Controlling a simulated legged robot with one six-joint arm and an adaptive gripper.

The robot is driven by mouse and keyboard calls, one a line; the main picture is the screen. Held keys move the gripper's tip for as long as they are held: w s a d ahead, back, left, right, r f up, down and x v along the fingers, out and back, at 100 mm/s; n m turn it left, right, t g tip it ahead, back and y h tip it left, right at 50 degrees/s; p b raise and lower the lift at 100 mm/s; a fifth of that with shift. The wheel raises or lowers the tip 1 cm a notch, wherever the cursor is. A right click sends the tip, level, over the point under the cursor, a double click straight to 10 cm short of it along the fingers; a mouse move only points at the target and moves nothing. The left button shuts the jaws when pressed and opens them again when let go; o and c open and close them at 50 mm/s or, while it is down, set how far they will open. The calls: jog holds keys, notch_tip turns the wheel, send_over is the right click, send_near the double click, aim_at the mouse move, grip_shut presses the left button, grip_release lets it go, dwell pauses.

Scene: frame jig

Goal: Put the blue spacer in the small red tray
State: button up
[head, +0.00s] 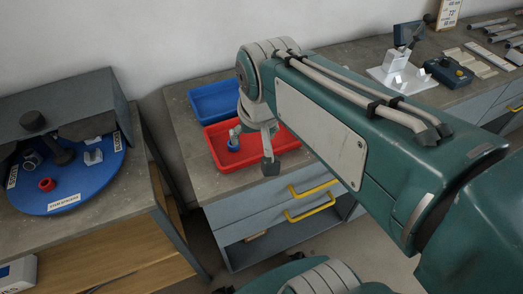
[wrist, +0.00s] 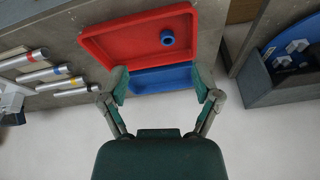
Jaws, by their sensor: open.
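The blue spacer (head: 233,146), a short ring with a dark hole, rests on the floor of the small red tray (head: 220,161). In the wrist view the spacer (wrist: 167,37) lies inside the red tray (wrist: 115,37), clear of its walls. My gripper (head: 253,147) is above the tray with its fingers apart and nothing between them. One finger overlaps part of the spacer in the head view. In the wrist view my gripper (wrist: 163,82) is open, and the spacer is beyond the fingertips, apart from them.
A blue tray (head: 212,101) stands behind the red one. At the left a blue turntable (head: 80,184) under a grey housing (head: 60,105) carries a red ring (head: 47,184) and grey parts. At the right a bench holds a white fixture (head: 400,78), a dark control box (head: 449,73) and metal tubes.

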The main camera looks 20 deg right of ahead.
jog(key=s+f+n+t, duration=0.1)
jog(key=s+n, duration=0.1)
jog(key=s, duration=0.4)
jog(key=shift+s+f+t, duration=0.2)
jog(key=shift+f+t, duration=0.05)
jog(key=shift+t, duration=0.15)
jog(key=shift+o, duration=0.3)
dwell(0.6)
